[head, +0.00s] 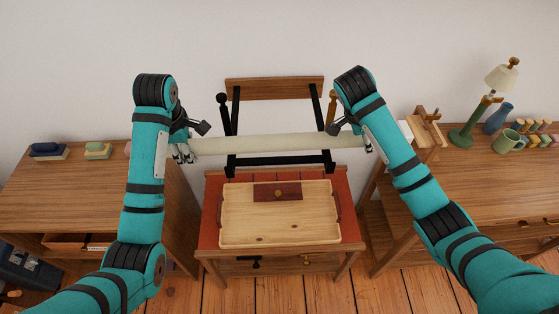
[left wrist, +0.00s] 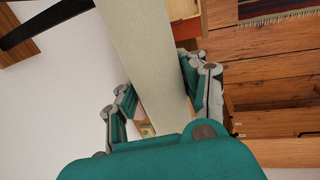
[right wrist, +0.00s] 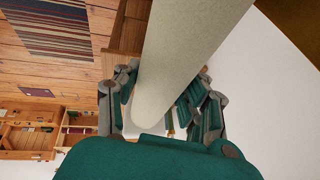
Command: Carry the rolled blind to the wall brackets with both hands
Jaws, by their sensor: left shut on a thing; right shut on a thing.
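The rolled blind (head: 275,145) is a long pale cream roll, held nearly level across the middle of the head view. My left gripper (head: 184,152) is shut around its left end, and my right gripper (head: 369,145) around its right end. The roll also runs between the fingers in the left wrist view (left wrist: 155,60) and the right wrist view (right wrist: 185,55). Behind it is a wooden board (head: 275,88) on the wall with two black arms and a black crossbar (head: 280,160). The roll passes in front of these arms; whether it touches them I cannot tell.
Below stands a red-topped table (head: 208,225) with a wooden tray (head: 240,232) on it. A wooden cabinet (head: 60,190) is at left. A desk (head: 480,185) at right bears a lamp (head: 501,77), a blue vase (head: 498,118) and a green mug (head: 509,141).

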